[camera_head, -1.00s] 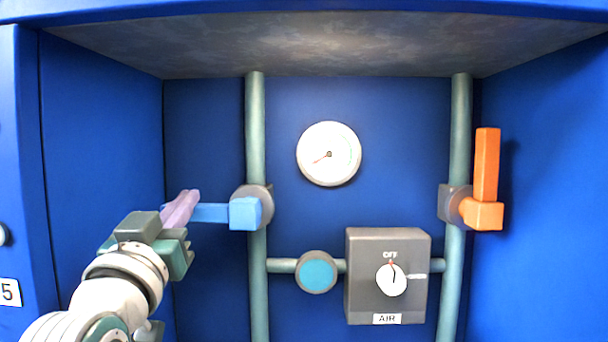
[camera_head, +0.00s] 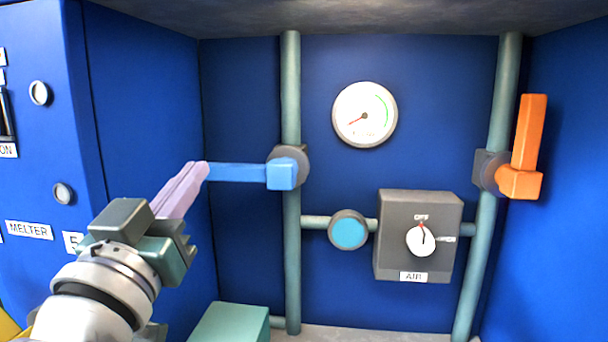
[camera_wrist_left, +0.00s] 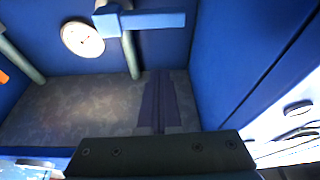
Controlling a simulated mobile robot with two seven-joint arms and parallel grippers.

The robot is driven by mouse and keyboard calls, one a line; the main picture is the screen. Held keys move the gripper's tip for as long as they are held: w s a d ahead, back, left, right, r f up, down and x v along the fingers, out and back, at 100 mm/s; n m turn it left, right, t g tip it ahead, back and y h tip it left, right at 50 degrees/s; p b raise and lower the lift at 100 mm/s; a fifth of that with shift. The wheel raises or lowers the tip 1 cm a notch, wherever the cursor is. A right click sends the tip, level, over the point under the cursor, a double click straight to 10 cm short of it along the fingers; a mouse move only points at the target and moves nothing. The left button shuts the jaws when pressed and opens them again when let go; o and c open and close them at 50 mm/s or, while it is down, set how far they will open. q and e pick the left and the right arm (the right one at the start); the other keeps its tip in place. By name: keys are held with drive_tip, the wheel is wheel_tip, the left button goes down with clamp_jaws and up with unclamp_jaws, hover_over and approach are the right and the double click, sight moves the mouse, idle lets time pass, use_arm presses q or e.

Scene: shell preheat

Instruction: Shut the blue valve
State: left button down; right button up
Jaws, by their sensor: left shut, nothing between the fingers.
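The blue valve (camera_head: 280,174) sits on the left vertical pipe in the head view. Its blue handle (camera_head: 238,172) lies level, pointing left, crosswise to the pipe. The handle also shows at the top of the left wrist view (camera_wrist_left: 155,20). My left gripper (camera_head: 204,168) is shut and empty, its pale purple fingers pointing up and right. In the head view the fingertips overlap the handle's free end; in the left wrist view a gap shows between them. I cannot tell whether they touch. My right gripper is not in view.
An orange valve handle (camera_head: 528,140) stands upright on the right pipe (camera_head: 503,80). A gauge (camera_head: 365,114), a blue round fitting (camera_head: 348,230) and a grey AIR box (camera_head: 393,262) lie between the pipes. The recess has blue side walls; a green box (camera_head: 232,322) stands low at left.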

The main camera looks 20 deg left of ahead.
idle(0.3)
use_arm(q)
drive_tip(key=s+d+f+m+g+h+p, duration=0.45)
drive_tip(key=s+d+g+h+p, duration=0.2)
drive_tip(key=g+p, duration=0.25)
drive_tip(key=s+d+m+g+p, duration=0.25)
drive_tip(key=s+g+p, duration=0.45)
drive_tip(key=s, duration=0.8)
wheel_tip(320, 180, up, 36)
drive_tip(key=n+g+p, duration=0.1)
drive_tip(key=p, duration=3.4)
drive_tip(key=shift+r+p, duration=0.25)
drive_tip(key=shift+p, duration=0.1)
